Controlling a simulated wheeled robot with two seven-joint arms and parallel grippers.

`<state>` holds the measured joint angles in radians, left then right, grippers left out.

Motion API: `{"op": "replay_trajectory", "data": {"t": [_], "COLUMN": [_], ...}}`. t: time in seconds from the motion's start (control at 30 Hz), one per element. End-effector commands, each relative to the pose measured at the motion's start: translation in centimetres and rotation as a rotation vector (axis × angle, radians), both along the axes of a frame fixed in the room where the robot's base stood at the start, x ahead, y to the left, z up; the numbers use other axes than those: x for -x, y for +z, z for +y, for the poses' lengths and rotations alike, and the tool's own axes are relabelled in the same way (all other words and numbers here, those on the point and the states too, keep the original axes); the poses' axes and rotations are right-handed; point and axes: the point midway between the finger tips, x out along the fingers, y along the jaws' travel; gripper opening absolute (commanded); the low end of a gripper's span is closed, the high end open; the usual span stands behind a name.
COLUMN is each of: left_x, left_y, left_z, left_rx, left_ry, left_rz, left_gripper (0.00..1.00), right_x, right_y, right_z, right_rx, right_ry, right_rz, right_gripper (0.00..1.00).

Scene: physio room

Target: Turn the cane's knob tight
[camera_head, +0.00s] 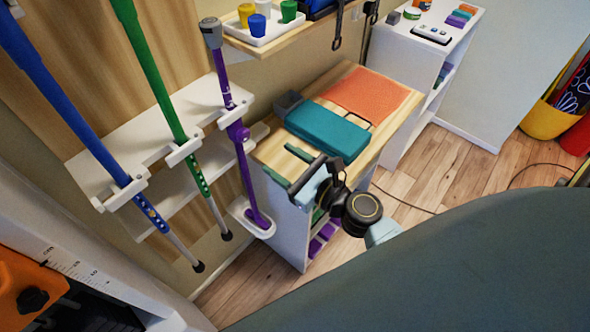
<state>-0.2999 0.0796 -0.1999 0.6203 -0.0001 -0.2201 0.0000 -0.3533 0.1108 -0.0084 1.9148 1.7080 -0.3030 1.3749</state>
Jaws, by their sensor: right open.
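The purple cane (222,88) stands nearly upright in a white wall rack, with a grey top and its foot in a white cup-like holder (240,207). A purple knob (238,131) sits partway down its shaft, at the rack's clip. How tight the knob is cannot be seen. My right gripper (287,166) is open and empty to the right of the cane, its fingers pointing toward the shaft, apart from the knob. My left gripper is not in view.
A blue cane (70,95) and a green cane (150,70) hang left of the purple one. A wooden-topped cabinet (352,90) with a teal box (327,130) and orange mat (370,95) stands beside my right gripper. A dark padded surface (450,265) fills the lower right.

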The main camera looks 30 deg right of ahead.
Motion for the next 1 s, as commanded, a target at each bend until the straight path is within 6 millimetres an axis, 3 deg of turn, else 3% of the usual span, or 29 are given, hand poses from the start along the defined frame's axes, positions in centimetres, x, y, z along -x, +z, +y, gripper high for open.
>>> {"op": "replay_trajectory", "data": {"t": [0.1,0.3,0.87,0.97,1.0], "left_x": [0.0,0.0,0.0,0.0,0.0], "left_y": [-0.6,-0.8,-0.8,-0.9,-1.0], "left_z": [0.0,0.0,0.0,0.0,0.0], "left_rx": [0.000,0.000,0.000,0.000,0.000], "left_ry": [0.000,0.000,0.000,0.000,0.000], "left_rz": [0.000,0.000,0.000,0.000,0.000], "left_gripper": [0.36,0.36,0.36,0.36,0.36], "right_x": [1.7,2.9,2.9,3.0,3.0], "right_y": [-0.2,0.0,-0.1,-1.8,-3.2], "right_z": [-0.6,-1.0,-1.1,-1.0,-1.0], "right_rx": [0.000,0.000,0.004,0.065,0.118], "right_ry": [0.001,0.001,0.001,0.001,0.003], "right_rz": [0.001,0.000,0.001,0.020,0.034], "right_gripper": [0.54,0.54,0.54,0.54,0.54]}}
